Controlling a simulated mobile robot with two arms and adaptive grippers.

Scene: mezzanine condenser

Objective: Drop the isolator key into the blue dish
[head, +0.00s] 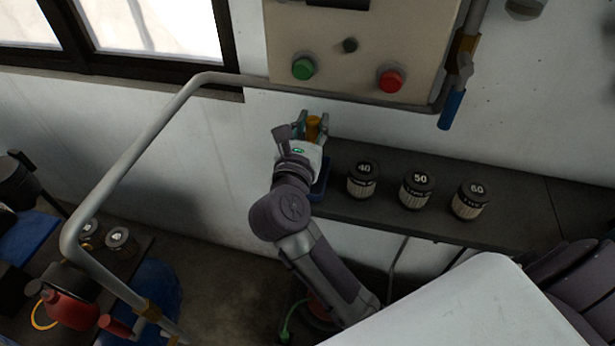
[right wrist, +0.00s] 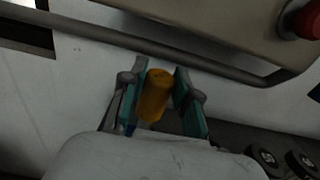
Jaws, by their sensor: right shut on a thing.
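My right gripper (head: 313,120) is shut on a yellow-orange cylindrical piece, which I take as the isolator key (head: 313,128). In the right wrist view, the key (right wrist: 155,95) sits between the two teal-padded fingers of the gripper (right wrist: 160,78). The blue dish (head: 319,188) is at the left end of the dark shelf, mostly hidden behind my right gripper and wrist. The key shows above the dish in the head view, near the wall. How high it is over the dish I cannot tell. My left gripper is not in view.
The dark shelf (head: 520,215) carries three jars (head: 362,180) marked 40, 50 and 60, right of the dish. A grey pipe (head: 350,97) runs along the wall below a control panel (head: 350,70) with green and red buttons. A blue-handled lever (head: 452,108) hangs at right.

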